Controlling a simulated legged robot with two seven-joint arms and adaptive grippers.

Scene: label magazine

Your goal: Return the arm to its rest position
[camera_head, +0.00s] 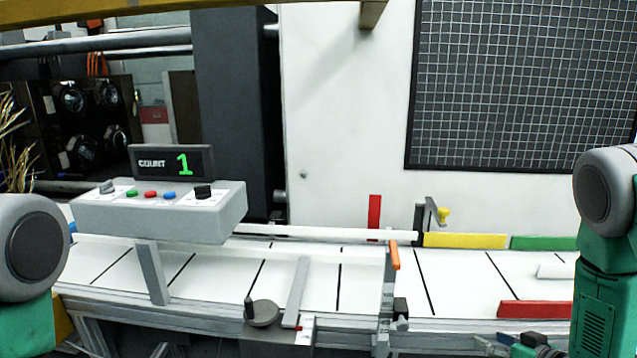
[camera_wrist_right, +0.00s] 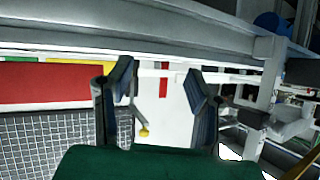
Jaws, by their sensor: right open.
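My right gripper (camera_head: 520,345) shows only in part at the bottom right edge of the head view, below the red bar (camera_head: 536,310). In the right wrist view its two dark fingers (camera_wrist_right: 160,78) stand wide apart with nothing between them, so it is open and empty. My right arm (camera_head: 605,240) comes down along the right edge of the head view. On the left edge, part of my left arm (camera_head: 30,250) shows, but its gripper is out of view.
A white conveyor (camera_head: 215,285) with black dividing lines runs across the front. A grey control box (camera_head: 160,215) with a display reading COUNT 1 (camera_head: 172,162) stands over it. Yellow (camera_head: 465,241) and green (camera_head: 543,243) bars lie along its back edge. A black grid panel (camera_head: 520,80) is behind.

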